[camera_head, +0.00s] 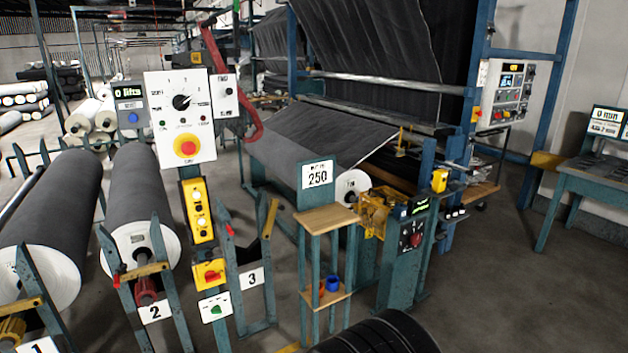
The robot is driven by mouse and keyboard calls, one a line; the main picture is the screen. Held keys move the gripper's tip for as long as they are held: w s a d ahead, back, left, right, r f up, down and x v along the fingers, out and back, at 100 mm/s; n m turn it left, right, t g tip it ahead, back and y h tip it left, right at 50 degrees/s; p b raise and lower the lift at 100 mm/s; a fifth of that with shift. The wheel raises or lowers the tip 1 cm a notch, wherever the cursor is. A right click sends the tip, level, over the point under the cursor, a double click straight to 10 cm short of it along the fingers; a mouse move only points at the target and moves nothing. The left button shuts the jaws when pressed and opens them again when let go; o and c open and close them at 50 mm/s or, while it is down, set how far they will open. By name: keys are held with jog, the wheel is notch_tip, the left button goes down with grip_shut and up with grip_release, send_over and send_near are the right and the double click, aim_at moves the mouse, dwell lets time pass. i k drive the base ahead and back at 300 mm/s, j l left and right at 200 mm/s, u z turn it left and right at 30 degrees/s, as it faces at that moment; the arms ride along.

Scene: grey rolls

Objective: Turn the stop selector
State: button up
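A white control panel (178,122) stands on a post left of centre. It carries a black rotary selector (182,102) with markings around it, too small to read surely. Below the selector is a red mushroom button (187,148) on a yellow ring. Lower on the post, a yellow box (209,263) has a red rotary handle (212,275). Another red rotary knob (415,240) is on a grey-green cabinet at centre right. I cannot tell which of these is the stop selector. My gripper is not in view.
Big grey rolls (140,190) lie in blue stands at left. A small wooden-topped stand (328,218) with a "250" sign is right of the post. A red curved arm (235,90) hangs beside the panel. Grey floor (480,290) is open at lower right.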

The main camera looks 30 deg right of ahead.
aim_at(179, 102)
jog(key=i+j+u, duration=0.15)
jog(key=i+j, duration=0.15)
jog(key=i, duration=0.35)
jog(key=i+j+u, duration=0.1)
jog(key=i, duration=0.5)
jog(key=i+j+u, duration=0.15)
jog(key=i+j, duration=0.15)
jog(key=i, duration=0.4)
jog(key=i+j+u, duration=0.1)
jog(key=i, duration=0.55)
jog(key=k+z, duration=0.15)
jog(key=z, duration=1.85)
